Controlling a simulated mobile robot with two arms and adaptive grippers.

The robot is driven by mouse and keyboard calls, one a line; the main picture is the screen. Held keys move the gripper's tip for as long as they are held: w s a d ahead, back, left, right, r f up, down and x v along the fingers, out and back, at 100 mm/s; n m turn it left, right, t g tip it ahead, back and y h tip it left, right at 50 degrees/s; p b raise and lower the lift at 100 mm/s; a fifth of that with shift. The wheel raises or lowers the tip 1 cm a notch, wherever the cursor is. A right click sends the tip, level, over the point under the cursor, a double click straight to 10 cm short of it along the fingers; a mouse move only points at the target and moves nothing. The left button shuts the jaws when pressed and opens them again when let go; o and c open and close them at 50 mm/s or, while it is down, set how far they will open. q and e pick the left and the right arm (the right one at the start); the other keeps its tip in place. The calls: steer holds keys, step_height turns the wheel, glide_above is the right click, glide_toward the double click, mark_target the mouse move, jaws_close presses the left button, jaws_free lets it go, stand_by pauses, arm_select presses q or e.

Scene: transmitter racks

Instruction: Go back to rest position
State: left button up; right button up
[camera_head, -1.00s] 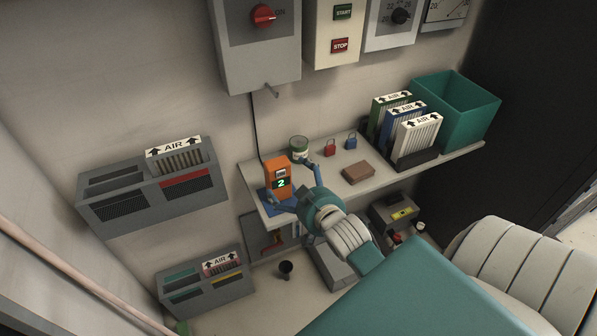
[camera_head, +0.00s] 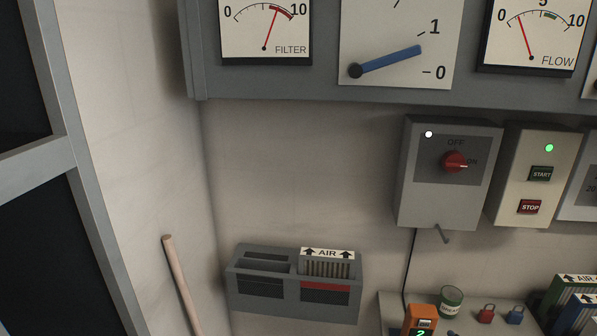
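Neither of my grippers shows in the head view now, and no part of my arms is clearly visible. An orange device (camera_head: 421,318) with a green display stands on the shelf (camera_head: 392,306) at the bottom edge, its lower part cut off. A grey wall unit (camera_head: 293,284) holds one filter marked AIR (camera_head: 327,263) in its right slot; its left slot looks empty. The switch box (camera_head: 450,178) has a red knob (camera_head: 454,161) pointing to ON and a lit white lamp.
The button box (camera_head: 535,180) shows START, STOP and a green light. A gauge panel (camera_head: 300,90) spans the top. On the shelf are a jar (camera_head: 451,301), a red padlock (camera_head: 487,313), a blue padlock (camera_head: 515,315) and AIR filters (camera_head: 579,300). A pole (camera_head: 180,280) leans at left.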

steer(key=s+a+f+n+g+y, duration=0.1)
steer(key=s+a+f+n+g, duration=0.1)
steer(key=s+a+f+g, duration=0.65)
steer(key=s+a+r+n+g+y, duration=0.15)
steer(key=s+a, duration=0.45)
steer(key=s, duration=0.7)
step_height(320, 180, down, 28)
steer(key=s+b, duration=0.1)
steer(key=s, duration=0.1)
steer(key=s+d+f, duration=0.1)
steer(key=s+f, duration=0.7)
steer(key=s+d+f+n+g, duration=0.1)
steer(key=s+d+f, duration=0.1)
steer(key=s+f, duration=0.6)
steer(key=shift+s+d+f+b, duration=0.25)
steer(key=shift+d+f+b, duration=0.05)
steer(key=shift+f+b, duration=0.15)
